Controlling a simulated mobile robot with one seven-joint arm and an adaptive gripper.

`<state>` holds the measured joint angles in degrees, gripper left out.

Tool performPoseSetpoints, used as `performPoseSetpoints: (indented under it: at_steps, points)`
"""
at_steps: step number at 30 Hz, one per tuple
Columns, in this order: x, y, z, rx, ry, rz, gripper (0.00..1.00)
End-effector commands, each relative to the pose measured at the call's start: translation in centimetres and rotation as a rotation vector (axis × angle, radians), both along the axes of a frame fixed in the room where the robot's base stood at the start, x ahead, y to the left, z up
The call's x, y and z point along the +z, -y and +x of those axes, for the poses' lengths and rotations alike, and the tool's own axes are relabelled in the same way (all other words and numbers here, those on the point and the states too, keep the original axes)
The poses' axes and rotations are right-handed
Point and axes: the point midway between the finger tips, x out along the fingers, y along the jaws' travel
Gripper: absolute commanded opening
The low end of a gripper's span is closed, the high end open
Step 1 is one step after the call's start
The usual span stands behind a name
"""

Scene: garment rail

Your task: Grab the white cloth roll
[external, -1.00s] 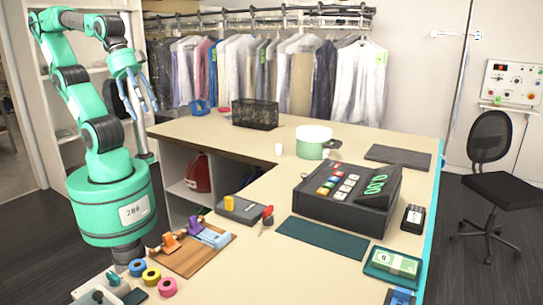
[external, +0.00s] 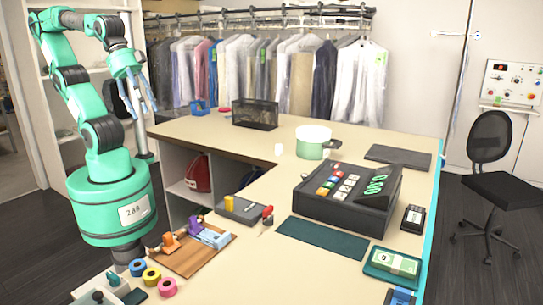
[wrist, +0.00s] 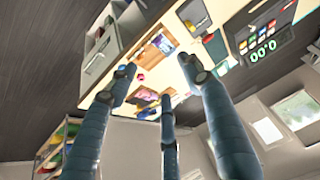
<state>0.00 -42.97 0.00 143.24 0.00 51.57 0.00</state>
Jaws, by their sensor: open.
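My gripper (external: 140,106) is raised at the left, well away from the roll and beyond the counter's left edge. Its blue fingers are spread and empty. In the wrist view my gripper (wrist: 157,78) shows several spread fingers with nothing between them. I cannot make out the roll there.
A black mesh basket (external: 255,114) stands behind the roll. A dark cash register (external: 347,197) is nearer at right. A wooden board (external: 190,255) with clamps and several coloured tape rolls (external: 151,275) lie in front. Garments (external: 270,75) hang behind.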

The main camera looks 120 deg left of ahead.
Motion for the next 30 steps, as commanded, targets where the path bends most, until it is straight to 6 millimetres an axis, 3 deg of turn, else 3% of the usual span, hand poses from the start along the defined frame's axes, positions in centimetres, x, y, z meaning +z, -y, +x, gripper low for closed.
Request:
performPoseSetpoints:
  at_steps: [10,17,23,30]
  points:
    - [0.2,-0.2,0.3,0.005,-0.003,0.002,0.5]
    - [1.3,-1.9,2.6,0.037,-0.028,0.011,0.5]
    - [2.7,-5.1,6.3,0.084,-0.069,0.023,0.5]
    - [3.6,-10.4,11.1,0.147,-0.125,0.033,0.5]
